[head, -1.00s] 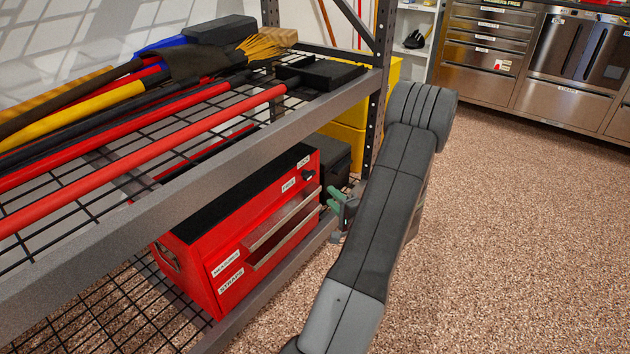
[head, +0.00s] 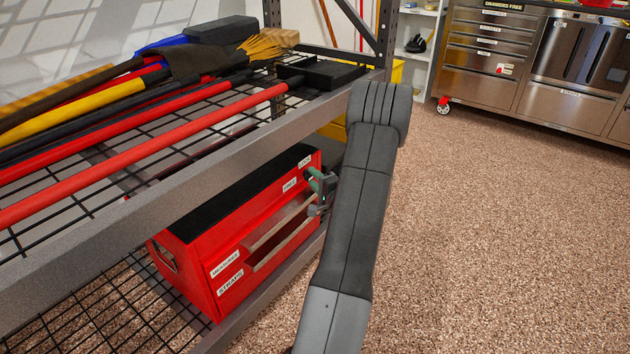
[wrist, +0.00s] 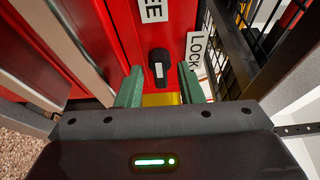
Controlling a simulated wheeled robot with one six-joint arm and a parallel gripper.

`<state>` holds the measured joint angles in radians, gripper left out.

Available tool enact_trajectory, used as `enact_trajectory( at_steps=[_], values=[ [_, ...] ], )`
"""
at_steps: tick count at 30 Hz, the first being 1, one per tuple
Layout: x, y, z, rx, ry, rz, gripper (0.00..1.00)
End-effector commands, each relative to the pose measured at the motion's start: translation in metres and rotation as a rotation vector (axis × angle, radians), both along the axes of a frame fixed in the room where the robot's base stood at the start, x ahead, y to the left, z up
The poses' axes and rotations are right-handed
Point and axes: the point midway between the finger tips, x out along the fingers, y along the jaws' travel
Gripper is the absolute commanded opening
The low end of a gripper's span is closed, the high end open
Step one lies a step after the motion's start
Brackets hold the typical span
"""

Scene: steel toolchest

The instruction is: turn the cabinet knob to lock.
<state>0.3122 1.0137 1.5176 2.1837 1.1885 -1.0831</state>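The red cabinet (head: 238,232) stands on the lower shelf in the head view, with a FREE label (head: 290,185) and a LOCK label (head: 304,161). The black knob (wrist: 158,60) shows in the wrist view, with a white mark on its lower part. The FREE label (wrist: 153,10) is above it and the LOCK label (wrist: 196,50) is to its right. My gripper (wrist: 159,72) is open, its green fingertips on either side of the knob with a gap on both sides. In the head view, my gripper (head: 318,186) is at the cabinet's upper right front and hides the knob.
The upper wire shelf's grey edge beam (head: 180,180) runs above the cabinet. Long-handled tools, one with a red handle (head: 150,162), lie on that shelf. A shelf post (head: 384,40) stands behind my arm. The speckled floor (head: 480,240) to the right is clear.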

Motion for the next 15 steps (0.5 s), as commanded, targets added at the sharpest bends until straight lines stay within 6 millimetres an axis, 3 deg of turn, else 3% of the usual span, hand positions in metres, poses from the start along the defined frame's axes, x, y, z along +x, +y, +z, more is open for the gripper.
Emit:
enact_trajectory(
  at_steps=[1, 5, 15],
  values=[
    [-0.0002, -0.0001, 0.0000, 0.000, 0.000, 0.000, 0.24],
    [-0.0003, -0.0002, -0.0001, 0.000, 0.000, 0.000, 0.00],
    [-0.0001, 0.0002, 0.0009, 0.012, 0.015, 0.001, 0.00]
  ],
)
